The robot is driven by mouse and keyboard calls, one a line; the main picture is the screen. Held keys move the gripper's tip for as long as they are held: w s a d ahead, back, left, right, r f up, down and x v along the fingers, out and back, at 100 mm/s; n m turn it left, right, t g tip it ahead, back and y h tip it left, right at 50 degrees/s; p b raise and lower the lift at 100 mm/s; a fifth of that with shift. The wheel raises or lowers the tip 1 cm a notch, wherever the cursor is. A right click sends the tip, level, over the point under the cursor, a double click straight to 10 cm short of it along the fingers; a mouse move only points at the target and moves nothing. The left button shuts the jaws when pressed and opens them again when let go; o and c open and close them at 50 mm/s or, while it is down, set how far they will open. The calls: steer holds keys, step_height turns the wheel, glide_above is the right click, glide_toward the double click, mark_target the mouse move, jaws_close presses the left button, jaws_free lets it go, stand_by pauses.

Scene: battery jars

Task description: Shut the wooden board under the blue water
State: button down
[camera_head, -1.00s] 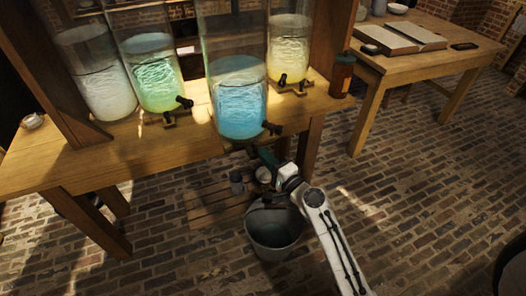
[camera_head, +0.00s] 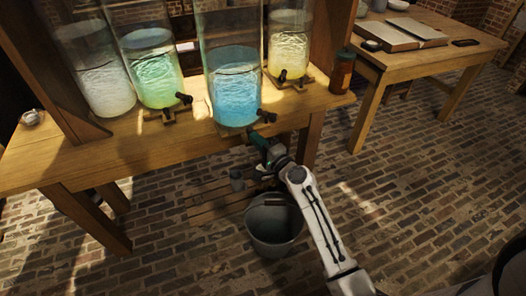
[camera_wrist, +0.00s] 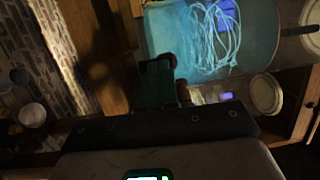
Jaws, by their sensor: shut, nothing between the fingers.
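The blue water (camera_head: 235,88) fills a tall glass jar at the table's front edge, with a dark tap (camera_head: 267,117) at its lower right. A narrow wooden strip (camera_head: 236,132) shows just below the jar's base; I cannot tell whether this board is open or shut. My gripper (camera_head: 260,143) is shut and empty, just below and in front of the table edge under the jar. In the wrist view, the blue water (camera_wrist: 205,40) fills the upper middle and the green-and-black fingers (camera_wrist: 157,82) point toward it.
Jars of green (camera_head: 155,80), yellow (camera_head: 290,45) and clear liquid (camera_head: 106,85) stand beside it on the wooden table (camera_head: 130,150). A grey bucket (camera_head: 273,228) stands on the brick floor below my gripper. A second table (camera_head: 440,50) is at the right.

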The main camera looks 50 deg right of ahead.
mark_target(244, 117)
steer(key=w+d+b, duration=0.1)
steer(key=w+d, duration=0.1)
steer(key=w, duration=0.1)
steer(key=w+d+b, duration=0.2)
steer(key=w, duration=0.2)
steer(key=w+d+b, duration=0.1)
steer(key=w+d, duration=0.1)
steer(key=w, duration=0.2)
steer(key=shift+d, duration=0.35)
steer(key=shift+s+f, duration=0.1)
